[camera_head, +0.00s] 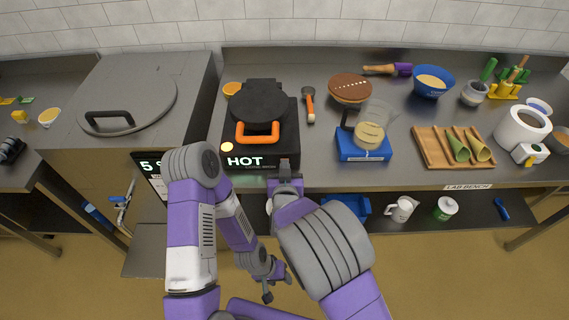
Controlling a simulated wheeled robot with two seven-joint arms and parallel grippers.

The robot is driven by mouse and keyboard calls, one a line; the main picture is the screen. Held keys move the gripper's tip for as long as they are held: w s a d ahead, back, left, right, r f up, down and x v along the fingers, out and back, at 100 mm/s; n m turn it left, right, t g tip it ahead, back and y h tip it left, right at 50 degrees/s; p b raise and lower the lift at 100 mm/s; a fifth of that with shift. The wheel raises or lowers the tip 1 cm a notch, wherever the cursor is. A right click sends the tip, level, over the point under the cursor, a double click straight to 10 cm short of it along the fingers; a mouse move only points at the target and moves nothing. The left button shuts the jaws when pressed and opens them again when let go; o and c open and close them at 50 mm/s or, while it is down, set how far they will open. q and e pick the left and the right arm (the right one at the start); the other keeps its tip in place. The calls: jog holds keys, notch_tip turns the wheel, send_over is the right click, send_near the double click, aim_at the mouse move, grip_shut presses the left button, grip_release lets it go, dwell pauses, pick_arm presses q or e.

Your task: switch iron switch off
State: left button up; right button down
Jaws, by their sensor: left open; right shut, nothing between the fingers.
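The black iron (287,135) stands on the bench with its round top plate down and an orange handle (258,139) at its front. Its front panel reads HOT, and a yellow light (227,146) glows at the panel's left. The iron switch cannot be made out; the front right of the iron is partly behind my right gripper. My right gripper (285,181) is shut and empty, right at the iron's lower front edge; contact cannot be told. My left gripper (278,286) is open and empty, low in front of the bench, far from the iron.
A blue scale-like device (362,151), an orange-handled tool (309,104) and a brown round item (350,88) stand right of the iron. A wooden tray (430,157) with cones lies farther right. A grey lidded well (130,100) is at left. A shelf below holds a white jug (401,209).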

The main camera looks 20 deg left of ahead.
dwell(0.3)
jog(key=shift+s+d, duration=0.25)
jog(key=shift+s, duration=0.7)
jog(key=shift+s+d, duration=0.3)
jog(key=shift+s, duration=0.6)
jog(key=shift+s+d, duration=0.25)
jog(key=shift+s, duration=0.7)
jog(key=shift+s, duration=0.1)
jog(key=v, duration=0.7)
jog(key=d+f+m+g+h, duration=0.1)
jog(key=d+f+g, duration=0.2)
jog(key=d+f, duration=0.4)
jog(key=d+f+m+g+h, duration=0.1)
jog(key=d+f+g, duration=0.25)
jog(key=f, duration=0.55)
jog(key=s+d+f+m+g+y, duration=0.2)
jog(key=s+d+f+m+g, duration=0.1)
jog(key=s+d+f+g, duration=0.4)
jog(key=s+d+f, duration=0.3)
jog(key=s+f, duration=0.2)
jog(key=shift+m+g, duration=0.35)
jog(key=shift+m, duration=0.05)
